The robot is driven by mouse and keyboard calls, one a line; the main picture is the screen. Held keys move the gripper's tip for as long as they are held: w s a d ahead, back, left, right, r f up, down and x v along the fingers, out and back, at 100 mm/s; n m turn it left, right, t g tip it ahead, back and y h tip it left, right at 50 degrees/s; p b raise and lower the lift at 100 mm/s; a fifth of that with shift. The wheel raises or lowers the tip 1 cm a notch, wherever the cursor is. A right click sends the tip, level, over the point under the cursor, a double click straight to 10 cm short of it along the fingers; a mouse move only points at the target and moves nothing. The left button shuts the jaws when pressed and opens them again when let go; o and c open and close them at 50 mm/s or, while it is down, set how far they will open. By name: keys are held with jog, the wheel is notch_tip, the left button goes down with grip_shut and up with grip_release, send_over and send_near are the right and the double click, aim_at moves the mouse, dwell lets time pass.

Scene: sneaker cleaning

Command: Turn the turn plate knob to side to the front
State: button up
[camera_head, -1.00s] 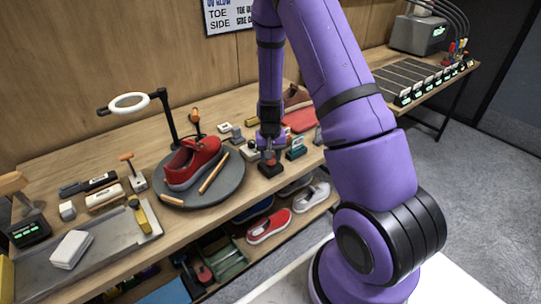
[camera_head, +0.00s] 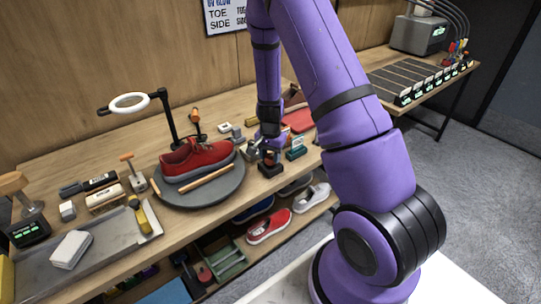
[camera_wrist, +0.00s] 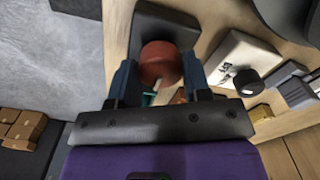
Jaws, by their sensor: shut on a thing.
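The turn plate (camera_head: 215,193) is a dark grey disc on the workbench. It bears a red sneaker (camera_head: 195,158) and a light wooden stick in front of it. The knob (camera_wrist: 161,64) is a reddish-brown round cap on a dark base, which also shows in the head view (camera_head: 270,169) to the right of the plate. My gripper (camera_wrist: 158,80) has its two fingers on either side of the knob and is shut on it. In the head view my gripper (camera_head: 269,150) points down over the base; the arm partly hides the area behind it.
A ring lamp (camera_head: 128,103) stands behind the plate. A metal tray (camera_head: 105,240) with a white block lies at left. Small boxes, a teal item (camera_head: 296,153) and a red mat (camera_head: 300,120) crowd the bench near my gripper. Shoes lie on the shelf below.

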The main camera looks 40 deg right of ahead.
dwell(0.3)
jog(key=o, duration=0.9)
jog(key=shift+o, duration=0.2)
notch_tip(320, 180, up, 11)
dwell(0.4)
notch_tip(320, 180, up, 12)
jog(key=n+t+y, duration=0.1)
jog(key=n, duration=0.2)
send_over(270, 156)
jog(key=s+a, duration=0.4)
jog(key=a, duration=0.1)
jog(key=s+a+r+n+t, duration=0.2)
jog(key=s+a+r+n, duration=0.2)
jog(key=s+r, duration=0.4)
jog(key=s+a+r+n+t+h, duration=0.1)
jog(key=s+a+r+n+t, duration=0.1)
jog(key=s+r+n, duration=0.3)
jog(key=s+a+r, duration=0.1)
jog(key=s+r, duration=0.3)
jog(key=s, duration=0.5)
jog(key=shift+s+a, duration=0.3)
jog(key=shift+a, duration=0.1)
